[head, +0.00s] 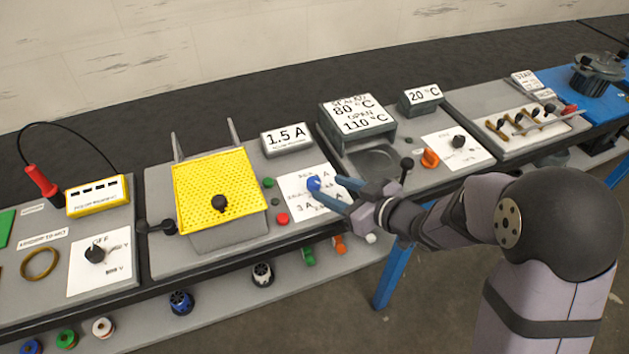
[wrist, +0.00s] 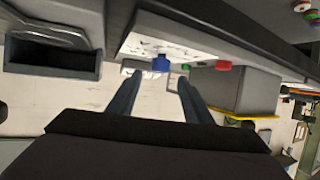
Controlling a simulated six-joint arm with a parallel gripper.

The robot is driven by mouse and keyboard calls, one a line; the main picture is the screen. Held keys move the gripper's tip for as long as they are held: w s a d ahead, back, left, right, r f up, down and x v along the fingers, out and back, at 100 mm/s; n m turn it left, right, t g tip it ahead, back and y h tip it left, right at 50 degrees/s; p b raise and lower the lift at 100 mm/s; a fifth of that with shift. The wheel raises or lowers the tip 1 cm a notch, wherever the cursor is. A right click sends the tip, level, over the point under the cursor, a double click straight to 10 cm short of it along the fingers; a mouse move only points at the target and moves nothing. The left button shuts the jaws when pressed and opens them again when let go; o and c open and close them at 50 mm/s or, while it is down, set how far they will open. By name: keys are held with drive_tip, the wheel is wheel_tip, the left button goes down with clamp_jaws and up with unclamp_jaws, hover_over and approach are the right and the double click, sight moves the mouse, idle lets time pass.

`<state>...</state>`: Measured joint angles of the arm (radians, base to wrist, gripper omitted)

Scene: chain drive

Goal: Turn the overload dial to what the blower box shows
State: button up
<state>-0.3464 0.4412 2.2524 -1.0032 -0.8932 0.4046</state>
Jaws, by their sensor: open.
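A blue dial (head: 314,183) sits on a white plate (head: 296,205) whose printed marks include "3 A"; my arm partly covers the plate. Behind it stands a grey box with a "1.5 A" sign (head: 286,139); the small line under the figure is too small to read. My gripper (head: 330,187) is open, with its fingers reaching toward the dial from the right. In the wrist view, my gripper (wrist: 158,78) has the blue dial (wrist: 160,64) centred just beyond its two fingertips, with nothing held. I cannot tell where the dial's pointer stands.
Green and red buttons (head: 282,218) sit left of the plate. A yellow perforated guard (head: 218,190) with a black knob stands further left. A black ball-topped lever (head: 406,164) rises beside my gripper. A box reading 80 °C and 110 °C (head: 357,117) stands behind right.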

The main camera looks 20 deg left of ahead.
sight(316, 182)
drive_tip(key=shift+p+x, duration=0.35)
drive_tip(key=shift+x, duration=3.25)
drive_tip(key=c, duration=1.1)
drive_tip(key=shift+o, duration=0.2)
